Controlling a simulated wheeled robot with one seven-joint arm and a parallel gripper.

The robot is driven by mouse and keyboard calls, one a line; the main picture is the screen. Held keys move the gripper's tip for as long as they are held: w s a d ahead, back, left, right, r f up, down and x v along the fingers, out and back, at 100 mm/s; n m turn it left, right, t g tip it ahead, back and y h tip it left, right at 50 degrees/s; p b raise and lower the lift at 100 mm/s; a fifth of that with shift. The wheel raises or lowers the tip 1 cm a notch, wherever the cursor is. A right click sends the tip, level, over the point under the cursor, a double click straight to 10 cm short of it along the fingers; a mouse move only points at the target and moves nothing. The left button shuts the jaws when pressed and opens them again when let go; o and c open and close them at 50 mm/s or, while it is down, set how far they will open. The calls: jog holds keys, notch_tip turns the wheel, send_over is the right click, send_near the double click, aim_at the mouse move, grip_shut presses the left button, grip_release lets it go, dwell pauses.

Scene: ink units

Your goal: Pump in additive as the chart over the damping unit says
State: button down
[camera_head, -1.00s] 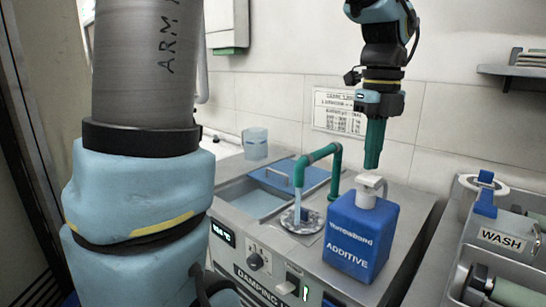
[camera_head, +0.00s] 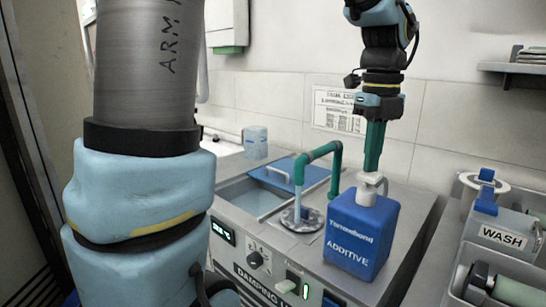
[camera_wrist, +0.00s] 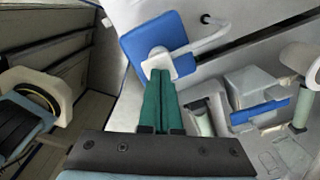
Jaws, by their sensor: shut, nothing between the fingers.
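The blue additive bottle (camera_head: 361,237) stands upright on the damping unit (camera_head: 262,262), with a white pump head (camera_head: 369,184) on top. My gripper (camera_head: 373,168) is shut and empty, pointing straight down, with its green tips at the top of the pump head. In the wrist view the shut green fingers (camera_wrist: 160,76) overlap the white pump head (camera_wrist: 157,63) above the blue bottle (camera_wrist: 142,45). Whether the tips press on it, I cannot tell. The chart (camera_head: 338,110) hangs on the wall behind; its text is too small to read.
A knob (camera_head: 255,260) and switches are on the front panel. The wash unit (camera_head: 502,237) stands at right. A shelf (camera_head: 510,70) is on the wall.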

jog(key=shift+f+b, duration=0.5)
jog(key=shift+f, duration=0.6)
jog(key=shift+r, duration=0.2)
jog(key=shift+r+p, duration=1.45)
jog(key=shift+p, duration=0.45)
jog(key=shift+f, duration=0.15)
